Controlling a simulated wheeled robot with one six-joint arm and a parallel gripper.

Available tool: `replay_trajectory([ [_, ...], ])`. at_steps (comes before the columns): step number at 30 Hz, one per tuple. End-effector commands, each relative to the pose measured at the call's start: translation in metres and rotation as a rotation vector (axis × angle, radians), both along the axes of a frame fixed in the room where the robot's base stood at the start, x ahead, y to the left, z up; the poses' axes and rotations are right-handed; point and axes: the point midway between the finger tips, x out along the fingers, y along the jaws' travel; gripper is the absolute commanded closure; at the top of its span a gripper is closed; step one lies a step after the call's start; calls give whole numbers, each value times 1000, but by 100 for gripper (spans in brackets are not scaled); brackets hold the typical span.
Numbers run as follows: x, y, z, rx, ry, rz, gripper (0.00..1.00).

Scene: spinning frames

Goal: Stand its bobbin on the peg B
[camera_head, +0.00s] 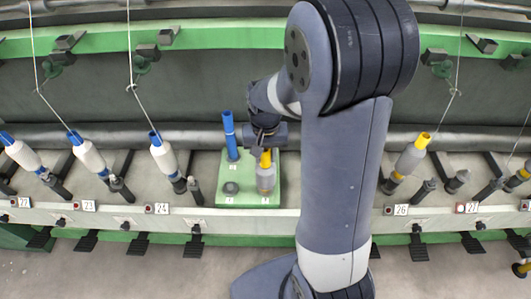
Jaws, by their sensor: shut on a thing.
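The bobbin is upright at the front right of a green stand (250,164). Its lower end is close to the stand's surface, above the right-hand label; I cannot tell whether it touches, and any peg under it is hidden. An empty dark peg (231,187) shows at the front left of the stand. The small labels on the stand's front are too small to read.
A tall blue tube (230,136) stands at the back left of the stand, close to my gripper. A pale rail (250,222) runs in front.

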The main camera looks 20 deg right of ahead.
Motion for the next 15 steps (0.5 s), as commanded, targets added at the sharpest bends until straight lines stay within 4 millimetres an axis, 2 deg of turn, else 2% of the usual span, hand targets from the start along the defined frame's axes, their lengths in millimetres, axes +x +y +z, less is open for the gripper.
replay_trajectory([
  [5,0,0,0,0,0,0,100],
  [6,0,0,0,0,0,0,70],
  [15,0,0,0,0,0,0,47],
])
